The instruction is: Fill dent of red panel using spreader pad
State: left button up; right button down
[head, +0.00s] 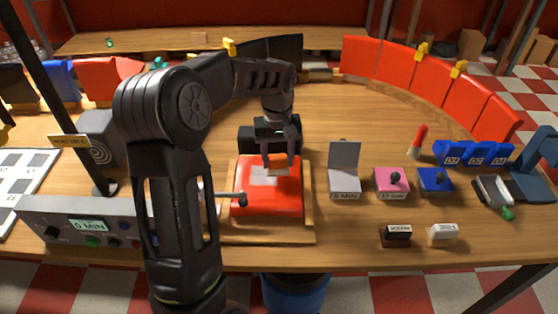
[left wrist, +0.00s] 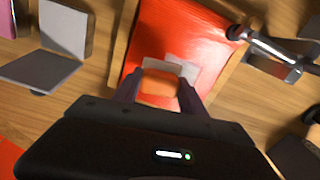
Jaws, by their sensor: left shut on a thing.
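The red panel (head: 265,204) lies on a wooden board (head: 304,222) in the middle of the table. A light grey patch (head: 262,178) shows on its upper part. My left gripper (head: 276,163) is over that patch, shut on the orange spreader pad (left wrist: 161,88). In the left wrist view the pad sits between the two fingers, over the edge of the grey patch (left wrist: 183,69) on the red panel (left wrist: 160,30). I cannot tell if the pad touches the panel. My right gripper is not in view.
A rod with a dark knob (head: 241,199) reaches over the panel's left side. A grey control box (head: 85,225) reading 0 MIN stands at the left. An open grey box (head: 344,175), a pink block (head: 391,183) and a blue block (head: 434,181) stand to the right.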

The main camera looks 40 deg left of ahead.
pick_arm(q)
jog(key=shift+a+r+p, duration=0.1)
jog(key=shift+r+p, duration=0.2)
jog(key=shift+r, duration=0.35)
jog(key=shift+r+p, duration=0.55)
jog(key=shift+r, duration=0.2)
jog(key=shift+r+p, duration=0.95)
jog(key=shift+r, duration=0.35)
